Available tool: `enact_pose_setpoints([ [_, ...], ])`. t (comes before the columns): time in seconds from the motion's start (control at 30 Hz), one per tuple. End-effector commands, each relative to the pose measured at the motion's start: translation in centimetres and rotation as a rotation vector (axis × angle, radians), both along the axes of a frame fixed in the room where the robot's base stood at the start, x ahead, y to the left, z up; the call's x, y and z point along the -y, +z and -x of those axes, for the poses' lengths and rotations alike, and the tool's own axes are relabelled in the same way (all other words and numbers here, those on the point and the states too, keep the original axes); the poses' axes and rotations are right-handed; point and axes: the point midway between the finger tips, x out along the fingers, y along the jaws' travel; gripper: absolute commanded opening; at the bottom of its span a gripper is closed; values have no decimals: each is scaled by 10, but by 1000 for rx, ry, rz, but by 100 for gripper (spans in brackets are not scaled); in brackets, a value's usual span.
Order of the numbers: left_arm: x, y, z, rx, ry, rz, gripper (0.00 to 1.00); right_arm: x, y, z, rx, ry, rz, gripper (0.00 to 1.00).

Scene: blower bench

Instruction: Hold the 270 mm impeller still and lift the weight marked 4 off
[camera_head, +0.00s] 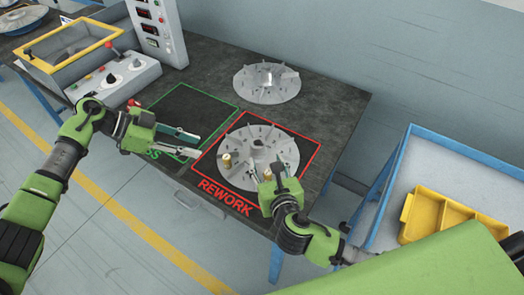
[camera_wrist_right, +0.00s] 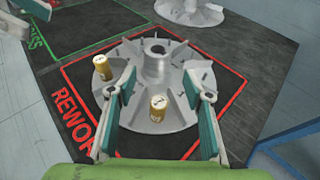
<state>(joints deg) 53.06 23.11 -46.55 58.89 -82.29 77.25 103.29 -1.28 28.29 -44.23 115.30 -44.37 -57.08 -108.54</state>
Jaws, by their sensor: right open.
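A grey finned impeller (camera_head: 245,150) with a raised hub lies on the red-outlined REWORK square; it also fills the right wrist view (camera_wrist_right: 160,66). Two brass weights stand on it. One weight (camera_wrist_right: 102,67) is left of the hub, its mark unreadable. The other weight (camera_wrist_right: 158,108) is on the near side, with a small dark mark I cannot read surely. My right gripper (camera_wrist_right: 160,75) is open above the near side, and the near weight appears between its fingers. My left gripper (camera_head: 199,147) is open, its fingertips just left of the impeller, apart from the weights.
Another impeller (camera_head: 267,82) lies at the back of the dark bench. A green-outlined square (camera_head: 185,108) is left of the REWORK square. A control box (camera_head: 115,78) stands further left. A blue-edged cart with a yellow bin (camera_head: 440,215) is at right.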

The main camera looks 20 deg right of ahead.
Motion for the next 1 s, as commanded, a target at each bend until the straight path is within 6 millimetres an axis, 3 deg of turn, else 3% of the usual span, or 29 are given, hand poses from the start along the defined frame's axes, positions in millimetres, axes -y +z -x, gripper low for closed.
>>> enact_pose_setpoints([
  [0.2, 0, 0, 0, 0, 0, 0, 28, 2, -15, -43, 1, -2, -1, 46],
  [0.4, 0, 0, 0, 0, 0, 0, 28, 4, -25, -70, 0, -1, -3, 46],
  [0.6, 0, 0, 0, 0, 0, 0, 28, 5, -30, -83, -1, 0, -3, 46],
  [0.9, 0, 0, 0, 0, 0, 0, 28, 5, -31, -85, -1, 0, -2, 46],
  [1.0, 0, 0, 0, 0, 0, 0, 28, 5, -31, -85, -1, 0, -2, 23],
])
